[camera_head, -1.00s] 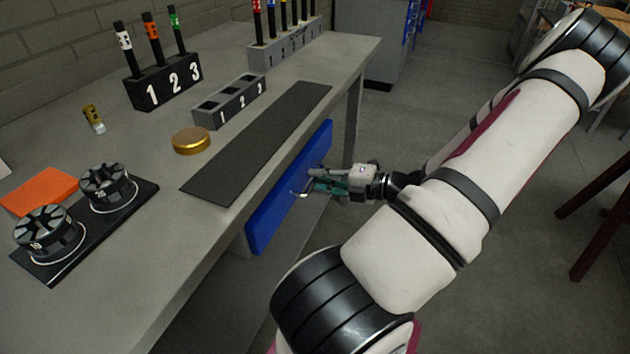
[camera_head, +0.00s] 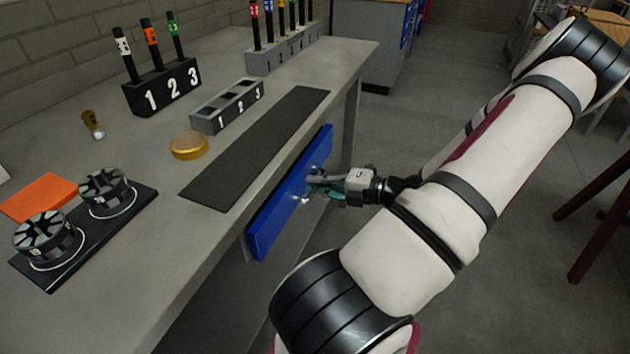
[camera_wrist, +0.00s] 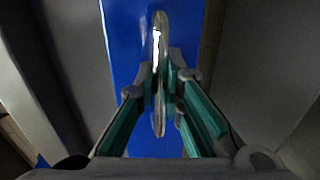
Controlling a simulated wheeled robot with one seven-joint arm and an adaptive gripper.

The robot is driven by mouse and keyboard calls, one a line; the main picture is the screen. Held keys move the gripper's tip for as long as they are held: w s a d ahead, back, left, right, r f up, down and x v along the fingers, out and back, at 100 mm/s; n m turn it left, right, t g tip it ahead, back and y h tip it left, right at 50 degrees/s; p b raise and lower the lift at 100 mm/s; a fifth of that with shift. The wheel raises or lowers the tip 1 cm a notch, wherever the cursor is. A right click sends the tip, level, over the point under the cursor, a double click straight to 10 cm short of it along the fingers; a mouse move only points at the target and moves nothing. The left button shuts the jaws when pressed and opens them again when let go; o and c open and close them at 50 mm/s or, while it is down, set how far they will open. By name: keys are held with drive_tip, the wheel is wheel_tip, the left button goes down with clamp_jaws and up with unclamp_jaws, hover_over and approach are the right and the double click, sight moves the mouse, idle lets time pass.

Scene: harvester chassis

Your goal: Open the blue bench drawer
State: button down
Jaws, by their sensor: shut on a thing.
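The blue bench drawer (camera_head: 283,205) sits under the bench top, and its front shows along the bench's right side. My gripper (camera_head: 312,184) is at the middle of the drawer front. In the wrist view the drawer's blue face (camera_wrist: 125,45) fills the middle, with a shiny metal handle (camera_wrist: 159,40) standing out from it. My gripper's two fingers (camera_wrist: 161,88) are shut on the handle, one on each side. In the head view the fingers hide most of the handle. Whether the drawer is slightly out cannot be told clearly.
The grey bench top (camera_head: 215,235) carries a dark mat (camera_head: 260,145), a gold lid (camera_head: 189,146), numbered holders (camera_head: 162,88) with markers, an orange pad (camera_head: 38,197) and two round black fixtures (camera_head: 47,236). A bench leg (camera_head: 349,130) stands beyond the drawer.

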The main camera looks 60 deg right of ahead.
drive_tip(key=f+p+v, duration=0.1)
drive_tip(key=p+v, duration=0.2)
drive_tip(key=v, duration=0.5)
drive_tip(key=f+p+v, duration=0.2)
drive_tip(key=p+v, duration=0.2)
drive_tip(key=v, duration=0.5)
drive_tip(key=s+f+p+v, duration=0.1)
drive_tip(key=p+v, duration=0.3)
drive_tip(key=v, duration=0.4)
drive_tip(key=shift+s+d+f, duration=0.25)
drive_tip(key=shift+d+f, duration=0.05)
drive_tip(key=shift+f, duration=0.3)
drive_tip(key=c, duration=2)
unclamp_jaws()
drive_tip(key=shift+o, duration=0.2)
drive_tip(key=v, duration=1.1)
drive_tip(key=shift+s, duration=0.4)
drive_tip(key=shift+r, duration=0.1)
